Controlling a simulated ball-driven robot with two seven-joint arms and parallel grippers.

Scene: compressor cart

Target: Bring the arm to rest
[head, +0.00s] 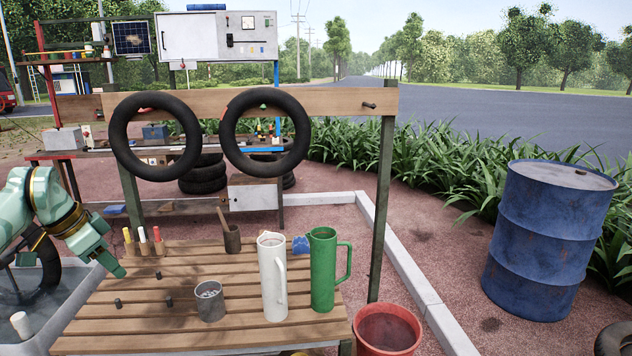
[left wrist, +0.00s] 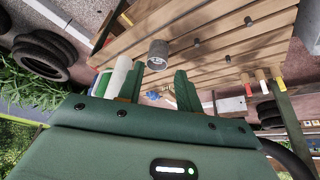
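My left arm comes in from the left in the head view, and my left gripper (head: 118,270) hangs over the left edge of the slatted wooden table (head: 190,334), pointing down and right. In the left wrist view the two green fingers of my left gripper (left wrist: 157,84) stand apart with nothing held between them. The grey metal cup (left wrist: 158,53) shows beyond the fingers, apart from them. My right gripper is in neither view.
The table carries marker pens (head: 142,240), a grey cup (head: 210,300), a white jug (head: 272,277) and a green jug (head: 324,270). Two tyres (head: 155,135) hang on a beam behind. A grey water tub (head: 60,312) stands left; a red bucket (head: 387,330) and blue drum (head: 550,240) stand right.

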